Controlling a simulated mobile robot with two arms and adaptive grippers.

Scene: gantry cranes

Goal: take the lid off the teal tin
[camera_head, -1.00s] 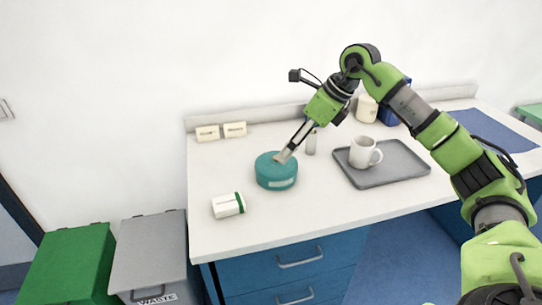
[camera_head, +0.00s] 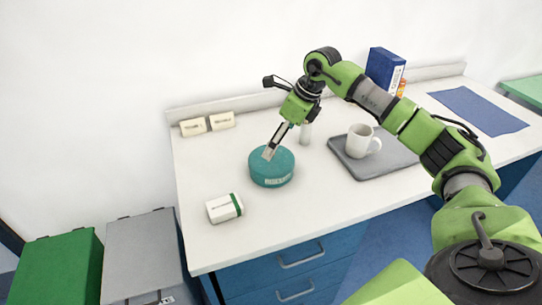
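The teal tin (camera_head: 272,172) stands upright on the white worktop, with a pale label on its front. Its round teal top is on. My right gripper (camera_head: 268,154) points down at the top of the tin, its fingertips at or just over the lid. I cannot tell whether the fingers touch the lid or grip anything, as they overlap from this angle. My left gripper is not in view.
A small white cylinder (camera_head: 306,133) is close behind the tin. Two cards (camera_head: 222,121) stand at the back left.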

